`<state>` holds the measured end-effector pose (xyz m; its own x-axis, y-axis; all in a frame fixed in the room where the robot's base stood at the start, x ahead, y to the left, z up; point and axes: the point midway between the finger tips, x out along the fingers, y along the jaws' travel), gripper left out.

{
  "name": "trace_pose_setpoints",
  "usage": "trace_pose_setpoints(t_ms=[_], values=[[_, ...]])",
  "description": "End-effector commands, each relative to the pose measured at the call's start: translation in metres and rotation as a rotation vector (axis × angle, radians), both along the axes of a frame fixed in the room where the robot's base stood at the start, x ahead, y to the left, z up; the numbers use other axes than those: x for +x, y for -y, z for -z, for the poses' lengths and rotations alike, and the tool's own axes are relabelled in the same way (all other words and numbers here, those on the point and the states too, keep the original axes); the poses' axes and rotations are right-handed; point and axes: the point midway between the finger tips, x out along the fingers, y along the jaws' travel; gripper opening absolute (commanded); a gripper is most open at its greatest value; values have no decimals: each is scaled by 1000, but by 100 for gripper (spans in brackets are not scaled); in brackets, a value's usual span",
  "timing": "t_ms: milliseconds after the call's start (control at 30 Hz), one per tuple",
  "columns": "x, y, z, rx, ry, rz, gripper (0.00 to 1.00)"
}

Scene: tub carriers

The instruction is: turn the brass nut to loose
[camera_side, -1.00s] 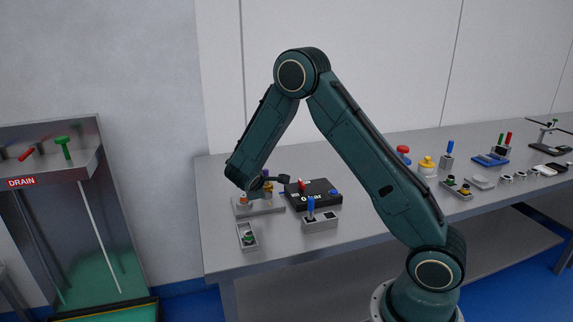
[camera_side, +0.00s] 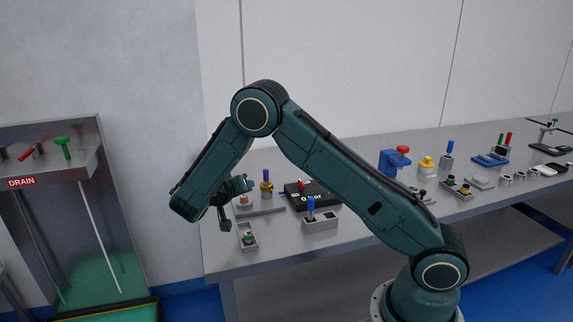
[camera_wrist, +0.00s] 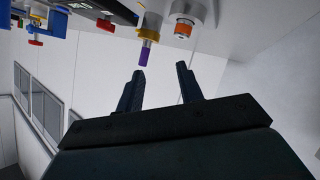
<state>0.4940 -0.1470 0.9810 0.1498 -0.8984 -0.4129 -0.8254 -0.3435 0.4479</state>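A brass-coloured fitting (camera_side: 267,188) with a purple stem stands on a grey base plate (camera_side: 262,209) near the left end of the bench. In the wrist view the brass fitting (camera_wrist: 150,25) and its purple tip (camera_wrist: 145,56) show at top centre, above the fingertips. An orange-and-silver fitting (camera_wrist: 185,25) stands beside it; it also shows in the side view (camera_side: 243,199). My gripper (camera_wrist: 160,69) is open, with its two fingers apart and nothing between them. It is left of the brass fitting in the side view, not touching it. Any marking for loose is too small to read.
A black box (camera_side: 298,197) with a red handle is right of the fittings. A grey block (camera_side: 320,223) with a blue lever and a small grey tray (camera_side: 247,238) stand in front. A drain cabinet (camera_side: 50,175) is off to the left.

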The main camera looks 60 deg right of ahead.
Motion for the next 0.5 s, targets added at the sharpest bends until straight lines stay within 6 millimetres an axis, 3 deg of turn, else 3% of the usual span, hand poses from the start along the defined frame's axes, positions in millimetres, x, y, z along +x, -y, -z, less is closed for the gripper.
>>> trace_pose_setpoints(t_ms=[300,500], values=[[-7,-31,-1,17,363,249,37],[-10,-38,-2,18,464,316,37]])
